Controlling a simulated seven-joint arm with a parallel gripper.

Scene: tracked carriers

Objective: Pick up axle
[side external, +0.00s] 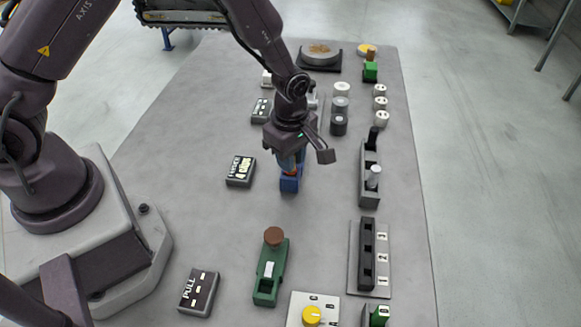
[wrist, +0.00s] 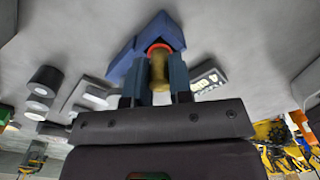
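A brass-coloured cylinder with a red collar (wrist: 159,68), which looks like the axle, stands at a blue angular block (wrist: 128,62). In the side external view the blue block (side external: 290,184) rests on the grey table, with a little red showing above it. My gripper (wrist: 158,82) points down over the block, its two fingers on either side of the cylinder. The fingers are very close to the cylinder; I cannot tell whether they press on it. In the side external view my gripper (side external: 290,163) hides most of the cylinder.
A dark "FUSE" box (side external: 241,171) lies just left of the block. A dark grey holder with a pin (side external: 369,185) stands to the right. A green block with a brown knob (side external: 271,270) is nearer the camera.

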